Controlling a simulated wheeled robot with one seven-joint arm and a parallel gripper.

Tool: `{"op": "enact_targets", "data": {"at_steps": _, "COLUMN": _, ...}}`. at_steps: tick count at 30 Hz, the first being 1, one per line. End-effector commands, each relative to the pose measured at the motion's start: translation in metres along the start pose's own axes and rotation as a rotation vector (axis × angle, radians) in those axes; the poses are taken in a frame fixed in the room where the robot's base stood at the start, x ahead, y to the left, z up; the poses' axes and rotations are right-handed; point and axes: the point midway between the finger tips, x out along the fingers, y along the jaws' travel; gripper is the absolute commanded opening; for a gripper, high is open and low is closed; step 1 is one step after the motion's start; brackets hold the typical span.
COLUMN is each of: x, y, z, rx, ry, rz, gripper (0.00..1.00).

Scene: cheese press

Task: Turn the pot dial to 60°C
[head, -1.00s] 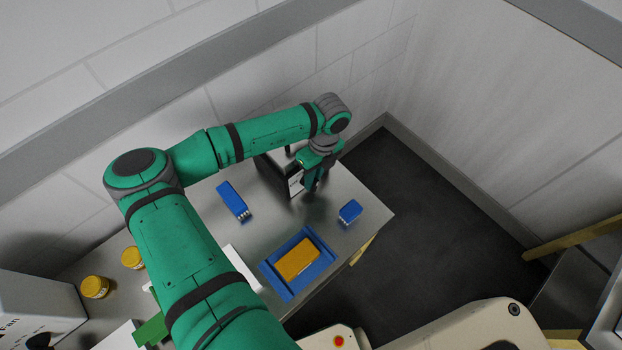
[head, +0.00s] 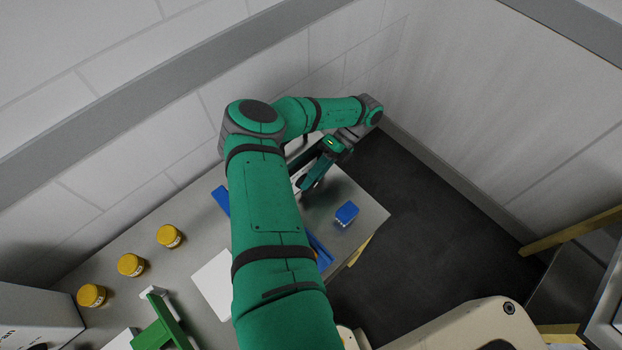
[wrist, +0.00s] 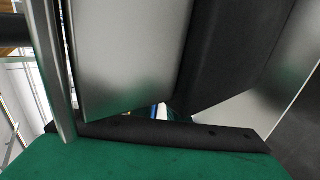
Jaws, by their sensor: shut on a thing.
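The pot unit (head: 297,178) stands by the wall at the back right of the steel table, mostly hidden behind my arm; only a sliver of its pale front shows. My gripper (head: 305,187) reaches down to its front side, tilted, with its jaws shut. The dial itself is hidden, so its setting cannot be read. In the wrist view, bright metal and dark surfaces fill the picture close up above the green edge of my gripper (wrist: 160,130). What lies between the fingertips does not show clearly; by its place it is the dial.
A small blue block-like tool (head: 346,213) stands near the table's right edge. A blue tray (head: 322,254) and a long blue tool (head: 220,198) are partly behind my arm. Several yellow jars (head: 131,265), a white board (head: 213,284) and a green frame (head: 165,328) are at left.

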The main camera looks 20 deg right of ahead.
Motion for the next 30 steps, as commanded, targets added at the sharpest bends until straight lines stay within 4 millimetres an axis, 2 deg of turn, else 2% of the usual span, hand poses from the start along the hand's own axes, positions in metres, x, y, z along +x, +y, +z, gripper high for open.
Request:
{"op": "enact_targets", "data": {"at_steps": 18, "x": 0.0008, "y": 0.0023, "z": 0.0001, "rx": 0.003, "ry": 0.003, "rz": 0.047, "gripper": 0.0}}
{"op": "enact_targets", "data": {"at_steps": 19, "x": 0.0007, "y": 0.0024, "z": 0.0001, "rx": 0.002, "ry": 0.003, "rz": 0.047, "gripper": 0.21}}
{"op": "enact_targets", "data": {"at_steps": 23, "x": 0.0004, "y": 0.0016, "z": 0.0001, "rx": 0.002, "ry": 0.002, "rz": 0.044, "gripper": 0.52}}
{"op": "enact_targets", "data": {"at_steps": 30, "x": 0.0001, "y": 0.0007, "z": 0.0001, "rx": 0.001, "ry": 0.001, "rz": 0.041, "gripper": 0.52}}
